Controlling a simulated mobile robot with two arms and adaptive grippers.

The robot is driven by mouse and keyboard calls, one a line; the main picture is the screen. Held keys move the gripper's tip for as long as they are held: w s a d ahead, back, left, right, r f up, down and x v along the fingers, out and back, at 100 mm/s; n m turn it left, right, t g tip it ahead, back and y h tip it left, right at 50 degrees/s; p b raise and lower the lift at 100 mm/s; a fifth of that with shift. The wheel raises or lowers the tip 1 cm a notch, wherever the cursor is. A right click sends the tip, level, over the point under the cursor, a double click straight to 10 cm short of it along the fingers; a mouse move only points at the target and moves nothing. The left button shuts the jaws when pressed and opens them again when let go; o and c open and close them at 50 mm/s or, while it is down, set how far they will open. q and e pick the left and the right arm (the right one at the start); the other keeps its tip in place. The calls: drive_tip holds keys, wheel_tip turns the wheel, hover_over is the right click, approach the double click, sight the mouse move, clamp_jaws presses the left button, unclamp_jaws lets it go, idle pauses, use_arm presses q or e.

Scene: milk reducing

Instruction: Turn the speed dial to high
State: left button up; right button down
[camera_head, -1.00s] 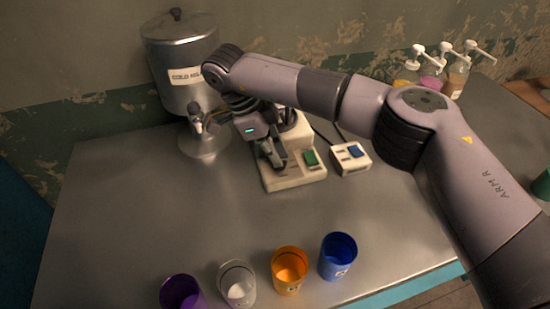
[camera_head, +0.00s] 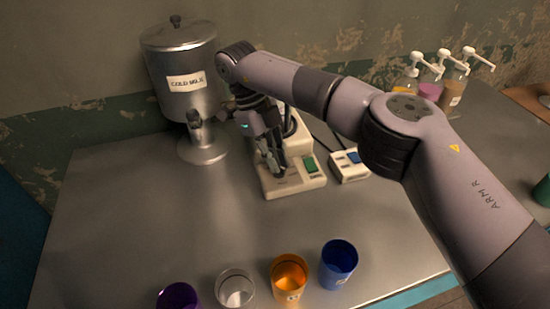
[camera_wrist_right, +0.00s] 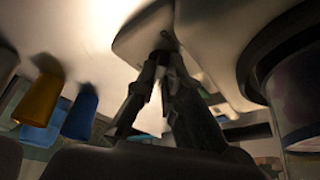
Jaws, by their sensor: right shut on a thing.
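A pale appliance base (camera_head: 296,185) with a green switch (camera_head: 310,164) stands in the middle back of the table in the head view. My right gripper (camera_head: 279,172) points down onto the left part of this base. Its fingers are shut on the speed dial, which the fingertips almost fully hide. In the right wrist view the fingertips (camera_wrist_right: 163,50) meet close against the pale appliance surface. The dial's setting cannot be read. My left gripper is in neither view.
A metal cold milk dispenser (camera_head: 183,85) stands left of the gripper. A small box with a blue switch (camera_head: 349,166) sits right of the base. Purple, clear, orange (camera_head: 289,277) and blue (camera_head: 338,264) cups line the front. Pump bottles (camera_head: 428,92) stand back right.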

idle(0.3)
drive_tip(key=c, duration=1.7)
unclamp_jaws()
